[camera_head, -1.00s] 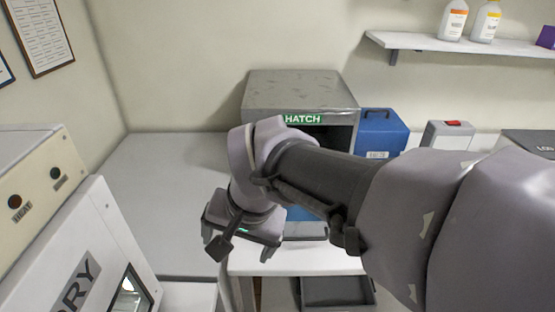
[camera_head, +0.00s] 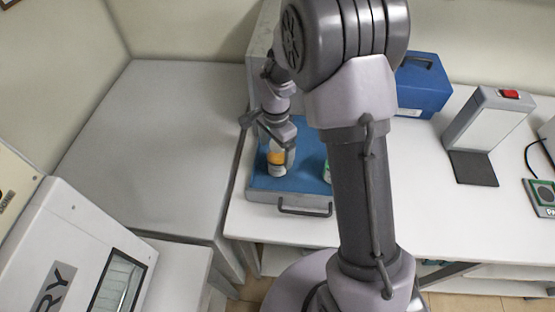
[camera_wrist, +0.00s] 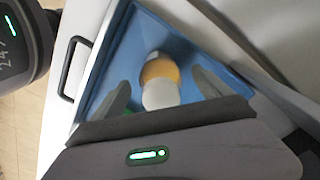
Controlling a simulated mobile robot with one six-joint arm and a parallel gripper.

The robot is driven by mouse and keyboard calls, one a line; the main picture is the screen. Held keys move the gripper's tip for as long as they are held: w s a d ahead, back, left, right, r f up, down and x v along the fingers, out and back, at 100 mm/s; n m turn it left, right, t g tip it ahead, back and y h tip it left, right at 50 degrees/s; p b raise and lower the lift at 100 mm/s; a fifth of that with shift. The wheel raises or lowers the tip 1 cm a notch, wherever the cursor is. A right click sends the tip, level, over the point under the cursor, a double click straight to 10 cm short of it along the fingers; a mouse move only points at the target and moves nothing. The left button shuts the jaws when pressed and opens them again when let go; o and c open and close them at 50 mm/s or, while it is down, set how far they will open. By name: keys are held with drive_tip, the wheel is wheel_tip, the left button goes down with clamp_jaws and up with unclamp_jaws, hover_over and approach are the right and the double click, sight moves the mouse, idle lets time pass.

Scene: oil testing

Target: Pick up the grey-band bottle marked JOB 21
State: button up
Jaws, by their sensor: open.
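No grey band and no JOB 21 marking can be made out in these views. A small bottle with an orange band and white parts (camera_head: 277,169) stands in a blue tray (camera_head: 308,178). My gripper (camera_head: 278,153) is over this bottle, pointing down. In the wrist view the open fingers (camera_wrist: 161,78) are on either side of the orange and white bottle (camera_wrist: 161,98), with gaps to it. A green and white item (camera_head: 327,171) in the tray is mostly hidden by my arm.
The tray has a front handle (camera_head: 304,209) near the white table's front edge. A blue box (camera_head: 423,88) and a grey stand with a red switch (camera_head: 488,130) are to the right. The grey counter (camera_head: 150,150) at left is clear. A white machine (camera_head: 75,250) is front left.

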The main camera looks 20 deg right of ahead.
drive_tip(key=f, duration=0.3)
drive_tip(key=f+b, duration=0.1)
drive_tip(key=f, duration=0.1)
drive_tip(key=shift+w+d+f, duration=0.15)
drive_tip(key=shift+d, duration=0.15)
clamp_jaws()
